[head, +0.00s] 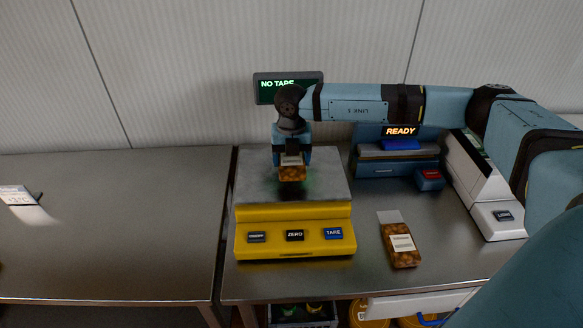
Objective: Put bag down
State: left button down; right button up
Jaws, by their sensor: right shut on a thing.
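My right gripper (291,157) points down over the grey plate of the yellow scale (293,212). It is shut on a small orange-brown bag (292,174) with a pale label near its top. The bag is upright, low over the plate, and I cannot tell whether it touches it. A similar brown bag (404,258) with a white label lies on the metal counter to the right of the scale. The scale's display (277,85) behind reads "NO TARE", partly covered by my arm. My left gripper is out of view.
A blue device (385,164) showing "READY" stands behind on the right, with a small red-button box (430,178). A white device (490,195) stands farther right. A price card (19,195) is at far left; the left counter (120,230) is mostly clear.

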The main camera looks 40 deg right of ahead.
aim_at(292, 157)
jog(key=shift+f, duration=2)
jog(key=shift+f, duration=0.1)
jog(key=shift+f, duration=0.1)
jog(key=o, duration=1)
jog(key=shift+o, duration=0.2)
jog(key=shift+r, duration=0.35)
notch_tip(292, 157, up, 12)
jog(key=shift+f+b, duration=0.15)
jog(key=shift+b, duration=0.45)
